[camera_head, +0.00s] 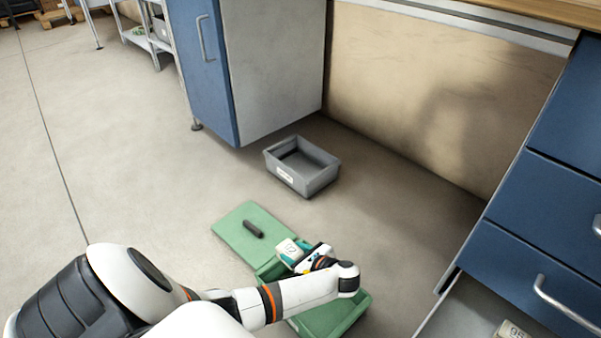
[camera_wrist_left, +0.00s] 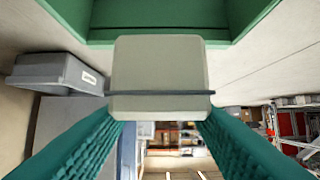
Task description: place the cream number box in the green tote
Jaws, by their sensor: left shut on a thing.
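The cream number box (camera_head: 288,247) is in my left gripper (camera_head: 296,253), between its teal fingers; its printed number is too small to read surely. The box also shows in the left wrist view (camera_wrist_left: 160,75), with a dark line across it and a finger on either side. The green tote (camera_head: 336,318) stands open on the floor, partly hidden by my left arm. The held box is at the tote's far end in the head view; I cannot tell its height above the rim. The tote's green wall (camera_wrist_left: 70,18) shows behind the box in the wrist view. My right gripper is out of view.
A green lid (camera_head: 245,222) with a dark handle lies beside the tote. A grey bin (camera_head: 314,184) stands behind it near the blue cabinet (camera_head: 205,70). At lower right, an open drawer holds another cream box (camera_head: 511,330). Floor to the left is clear.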

